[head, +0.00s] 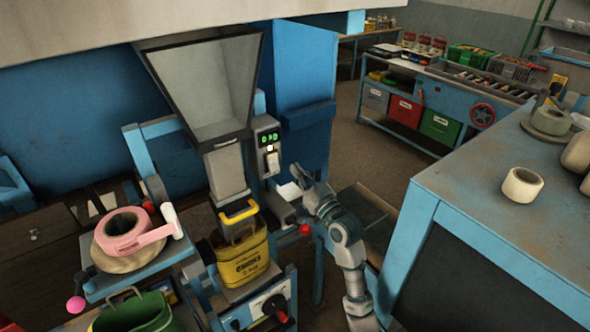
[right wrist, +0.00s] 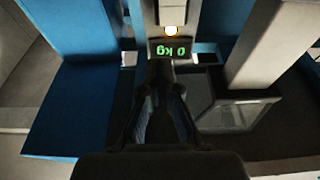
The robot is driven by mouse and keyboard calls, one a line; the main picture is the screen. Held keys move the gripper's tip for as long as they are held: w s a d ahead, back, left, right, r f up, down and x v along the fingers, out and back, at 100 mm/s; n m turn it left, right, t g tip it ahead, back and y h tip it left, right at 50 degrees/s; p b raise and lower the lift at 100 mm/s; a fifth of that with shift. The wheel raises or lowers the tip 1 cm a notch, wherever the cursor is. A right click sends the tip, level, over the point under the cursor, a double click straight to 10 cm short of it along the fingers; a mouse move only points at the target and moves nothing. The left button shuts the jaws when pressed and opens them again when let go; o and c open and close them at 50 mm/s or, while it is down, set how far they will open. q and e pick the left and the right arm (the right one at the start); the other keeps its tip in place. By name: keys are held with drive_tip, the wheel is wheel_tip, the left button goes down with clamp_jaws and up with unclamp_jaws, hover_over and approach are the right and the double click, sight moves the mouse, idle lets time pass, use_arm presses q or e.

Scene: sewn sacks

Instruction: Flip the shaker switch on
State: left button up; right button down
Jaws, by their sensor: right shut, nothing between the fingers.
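A grey control box (head: 267,145) is fixed beside the hopper, with a green display, a lit lamp and a pale rocker switch (head: 272,163) below the lamp. In the right wrist view the display (right wrist: 171,51) appears upside down, reading 0 kg, and the pale switch (right wrist: 172,14) lies at the top edge. My right gripper (head: 296,174) is shut and empty, just right of and below the switch in the head view, apparently apart from it. Its fingers (right wrist: 160,66) point towards the box. Which way the switch is tipped is unclear. My left gripper is out of view.
The hopper (head: 207,85) stands left of the box, above a yellow sack (head: 243,262). A black knob with a red lever (head: 276,308) sits lower down. A blue bench (head: 480,190) stands at right.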

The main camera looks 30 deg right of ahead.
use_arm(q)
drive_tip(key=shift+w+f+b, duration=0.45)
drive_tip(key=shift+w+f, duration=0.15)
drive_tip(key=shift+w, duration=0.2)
use_arm(e)
drive_tip(key=s, duration=0.6)
drive_tip(key=shift+s+d+f, duration=0.2)
drive_tip(key=shift+s+f, duration=0.05)
drive_tip(key=shift+s, duration=0.15)
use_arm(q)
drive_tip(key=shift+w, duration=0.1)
